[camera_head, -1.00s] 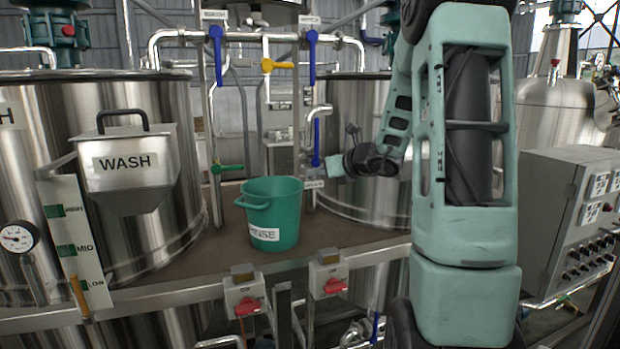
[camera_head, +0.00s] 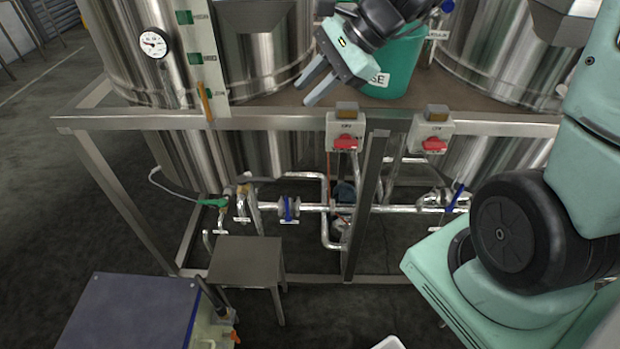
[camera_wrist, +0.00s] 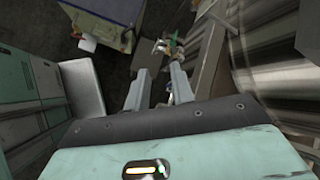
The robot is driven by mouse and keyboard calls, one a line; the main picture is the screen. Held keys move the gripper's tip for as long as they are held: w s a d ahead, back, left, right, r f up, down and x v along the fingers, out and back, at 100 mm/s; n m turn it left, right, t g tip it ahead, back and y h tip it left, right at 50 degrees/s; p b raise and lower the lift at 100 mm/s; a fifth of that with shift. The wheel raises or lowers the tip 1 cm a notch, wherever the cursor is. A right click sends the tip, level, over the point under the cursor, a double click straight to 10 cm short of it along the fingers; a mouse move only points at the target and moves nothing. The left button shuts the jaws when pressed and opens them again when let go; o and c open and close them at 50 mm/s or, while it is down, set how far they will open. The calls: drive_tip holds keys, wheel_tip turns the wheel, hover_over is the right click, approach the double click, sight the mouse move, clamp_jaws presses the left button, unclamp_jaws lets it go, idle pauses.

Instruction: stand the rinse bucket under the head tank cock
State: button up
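The green rinse bucket (camera_head: 402,62) stands on the brown deck between the steel tanks in the head view. My gripper (camera_head: 308,92) is left of the bucket, in front of the left tank and above the deck's front edge. Its two fingers are apart with nothing between them, and they point down and left. The wrist view shows my gripper (camera_wrist: 160,82) open too. I cannot make out the head tank cock.
A steel front rail (camera_head: 270,122) carries two switch boxes with red knobs (camera_head: 345,142). Below are pipes with a green-handled valve (camera_head: 215,202) and a blue-handled valve (camera_head: 289,208). A small steel stand (camera_head: 247,262) and a blue-topped cart (camera_head: 135,312) stand on the floor.

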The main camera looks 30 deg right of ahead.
drive_tip(key=s+a+f+n+g+h, duration=0.2)
drive_tip(key=s+a+n, duration=0.4)
drive_tip(key=s+n, duration=0.4)
drive_tip(key=s+a+f+n+g+h, duration=0.2)
drive_tip(key=s+a+n+h, duration=0.2)
drive_tip(key=s+n, duration=0.6)
drive_tip(key=a+n, duration=0.2)
drive_tip(key=n, duration=0.2)
drive_tip(key=shift+s+a+f+n, duration=0.2)
drive_tip(key=shift+s+f+n, duration=0.15)
drive_tip(key=shift+f+n, duration=0.05)
